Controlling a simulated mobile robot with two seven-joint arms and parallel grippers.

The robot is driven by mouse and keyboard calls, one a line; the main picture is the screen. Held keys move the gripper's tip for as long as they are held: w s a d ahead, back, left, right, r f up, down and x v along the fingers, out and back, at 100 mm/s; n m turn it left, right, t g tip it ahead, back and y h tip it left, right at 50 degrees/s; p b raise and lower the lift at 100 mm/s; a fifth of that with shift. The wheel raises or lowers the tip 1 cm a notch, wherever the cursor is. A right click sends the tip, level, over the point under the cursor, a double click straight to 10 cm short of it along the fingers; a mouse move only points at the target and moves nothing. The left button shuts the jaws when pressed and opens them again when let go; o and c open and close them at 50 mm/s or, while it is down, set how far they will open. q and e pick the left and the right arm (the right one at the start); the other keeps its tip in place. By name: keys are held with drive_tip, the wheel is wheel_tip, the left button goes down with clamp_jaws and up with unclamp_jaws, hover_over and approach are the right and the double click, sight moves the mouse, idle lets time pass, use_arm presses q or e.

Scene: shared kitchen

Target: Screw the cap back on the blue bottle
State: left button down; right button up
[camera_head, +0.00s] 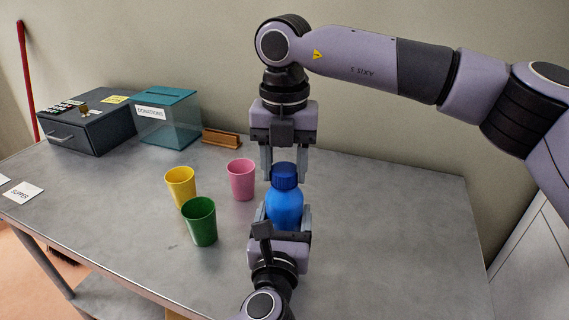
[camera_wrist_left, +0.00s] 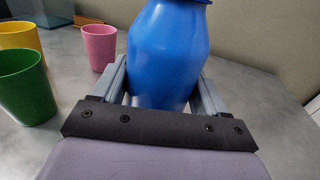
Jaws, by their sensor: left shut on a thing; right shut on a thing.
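The blue bottle (camera_head: 284,207) stands upright on the grey table, and its body fills the middle of the left wrist view (camera_wrist_left: 168,55). My left gripper (camera_head: 284,212) is shut on the bottle's body from the near side, one finger on each side. The dark blue cap (camera_head: 285,175) is at the top of the bottle, sitting at the neck; how far it is turned on cannot be seen. My right gripper (camera_head: 285,179) points down from above and is shut on the cap, its fingers on either side. Only the cap's lower edge shows in the left wrist view (camera_wrist_left: 203,2).
Yellow (camera_head: 181,187), green (camera_head: 199,222) and pink (camera_head: 241,180) cups stand left of the bottle. A donations box (camera_head: 168,121), a dark cash box (camera_head: 85,128) and a brown wooden holder (camera_head: 221,139) are at the back. The table's right side (camera_head: 400,230) is clear.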

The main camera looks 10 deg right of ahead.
sight(282, 228)
drive_tip(key=o, duration=1.2)
drive_tip(key=shift+o, duration=0.2)
wheel_tip(282, 228, up, 12)
use_arm(q)
unclamp_jaws()
drive_tip(key=shift+s, duration=0.1)
drive_tip(key=shift+v, duration=3.5)
